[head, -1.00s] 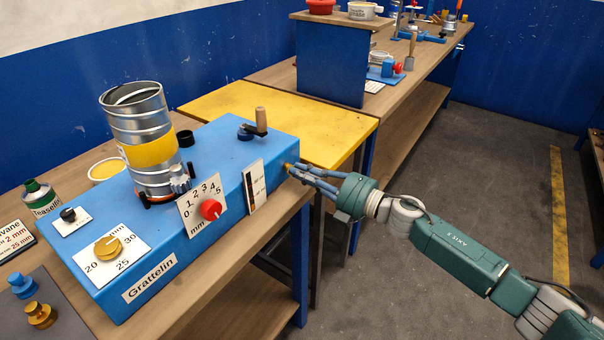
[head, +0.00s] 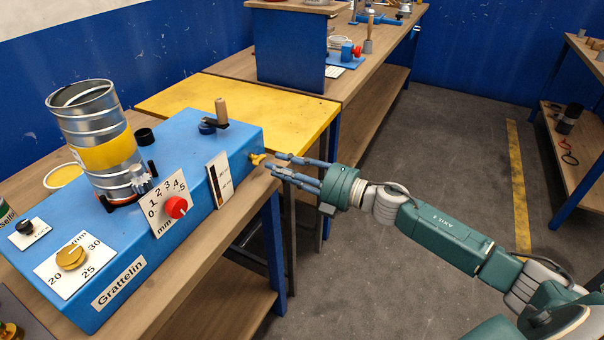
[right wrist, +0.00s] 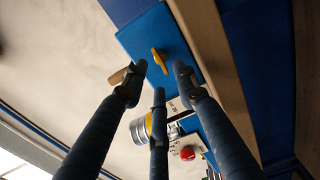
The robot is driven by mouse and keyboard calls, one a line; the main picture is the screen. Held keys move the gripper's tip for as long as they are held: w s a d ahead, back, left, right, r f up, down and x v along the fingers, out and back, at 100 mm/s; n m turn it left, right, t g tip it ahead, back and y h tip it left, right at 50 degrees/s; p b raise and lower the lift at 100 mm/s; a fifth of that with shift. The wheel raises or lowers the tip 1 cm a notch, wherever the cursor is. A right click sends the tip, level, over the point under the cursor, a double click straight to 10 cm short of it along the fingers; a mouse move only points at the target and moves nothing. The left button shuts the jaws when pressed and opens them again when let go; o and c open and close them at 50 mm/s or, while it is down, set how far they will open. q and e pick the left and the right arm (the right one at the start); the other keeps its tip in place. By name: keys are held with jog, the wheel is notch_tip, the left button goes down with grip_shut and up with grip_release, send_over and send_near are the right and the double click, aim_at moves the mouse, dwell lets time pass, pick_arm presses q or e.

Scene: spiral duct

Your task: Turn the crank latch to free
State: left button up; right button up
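A blue machine labelled Grattelin (head: 190,212) stands on a wooden bench in the head view. A crank with an upright wooden handle (head: 221,110) sits on its top near the right end. A small yellow winged knob (head: 257,158) sticks out of its right end face; it also shows in the right wrist view (right wrist: 160,61). I cannot tell which of these is the crank latch. My right gripper (head: 275,166) is just right of the yellow knob, its three fingers spread and empty, with a small gap to the knob. My left gripper is out of view.
A ribbed metal duct with a yellow band (head: 97,135) stands on the machine. A yellow-topped table (head: 290,112) stands behind. The floor at right is clear.

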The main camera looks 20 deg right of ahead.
jog(key=v, duration=0.8)
jog(key=shift+f, duration=0.1)
